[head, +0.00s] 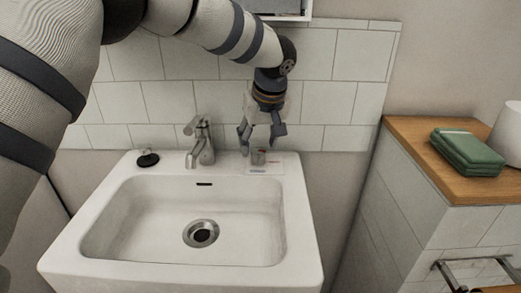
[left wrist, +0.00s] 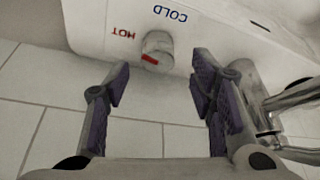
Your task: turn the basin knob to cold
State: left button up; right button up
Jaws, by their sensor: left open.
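The basin knob (head: 258,157) is a small grey cylinder on the back right of the basin rim. In the left wrist view the knob (left wrist: 158,43) has a red mark on its wall-facing side, with red HOT beside it and blue COLD above it. The mark points at neither word directly. My left gripper (head: 262,140) points down just above the knob. In the left wrist view its fingers (left wrist: 160,96) are apart, and the knob shows beyond them, not held. My right gripper is not in view.
The metal faucet (head: 204,143) stands left of the knob and also shows close to a finger in the left wrist view (left wrist: 295,97). A black stopper (head: 147,159) lies on the white basin's (head: 64,260) rim. The tiled wall (head: 168,101) is close behind.

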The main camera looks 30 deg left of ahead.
aim_at(258, 150)
pick_arm(q)
jog(key=shift+x, duration=1.6)
jog(key=shift+w, duration=0.1)
jog(key=shift+c, duration=0.2)
